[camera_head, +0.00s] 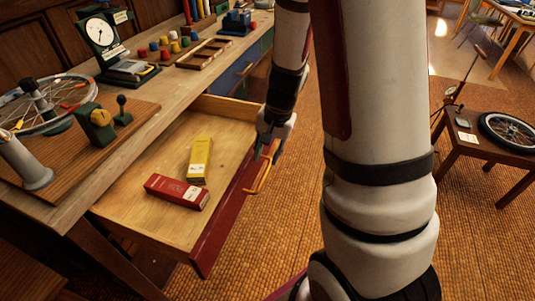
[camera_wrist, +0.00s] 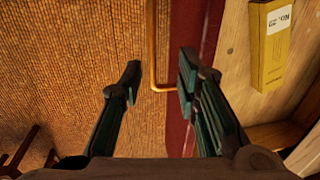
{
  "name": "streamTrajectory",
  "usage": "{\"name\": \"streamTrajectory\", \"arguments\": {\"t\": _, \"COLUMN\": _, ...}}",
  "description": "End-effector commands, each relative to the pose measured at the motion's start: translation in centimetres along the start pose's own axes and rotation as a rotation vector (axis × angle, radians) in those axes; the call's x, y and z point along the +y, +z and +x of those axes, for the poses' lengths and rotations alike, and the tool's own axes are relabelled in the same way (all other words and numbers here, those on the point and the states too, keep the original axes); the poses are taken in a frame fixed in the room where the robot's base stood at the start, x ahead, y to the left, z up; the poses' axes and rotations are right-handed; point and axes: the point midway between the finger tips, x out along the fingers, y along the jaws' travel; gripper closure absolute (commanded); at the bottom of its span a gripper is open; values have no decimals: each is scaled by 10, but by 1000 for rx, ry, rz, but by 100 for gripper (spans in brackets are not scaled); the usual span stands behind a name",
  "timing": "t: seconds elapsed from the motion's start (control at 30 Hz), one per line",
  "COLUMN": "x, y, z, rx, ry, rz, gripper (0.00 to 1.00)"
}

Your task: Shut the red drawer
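The red drawer (camera_head: 217,222) stands pulled far out from under the workbench. Its inside shows, with a yellow box (camera_head: 200,160) and a red box (camera_head: 177,191) lying on the wooden bottom. A brass handle (camera_head: 260,177) is on its red front. My gripper (camera_head: 268,148) is at the front's far end, close to the handle. In the wrist view, my gripper (camera_wrist: 158,88) has its fingers spread apart, with the handle (camera_wrist: 157,82) showing between them. The right finger overlaps the red front (camera_wrist: 182,140); I cannot tell whether it touches.
The workbench (camera_head: 150,110) carries a scale (camera_head: 103,38), a wheel (camera_head: 45,103) and several small coloured pieces. A blue drawer (camera_head: 243,70) beyond looks shut. A low table (camera_head: 490,148) with a wheel stands at the right.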

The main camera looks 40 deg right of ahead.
Motion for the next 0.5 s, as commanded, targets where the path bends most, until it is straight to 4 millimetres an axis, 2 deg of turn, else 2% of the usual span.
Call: {"name": "streamTrajectory", "arguments": {"t": 0.5, "x": 0, "y": 0, "z": -35, "rx": 1, "ry": 0, "rz": -1, "gripper": 70}}
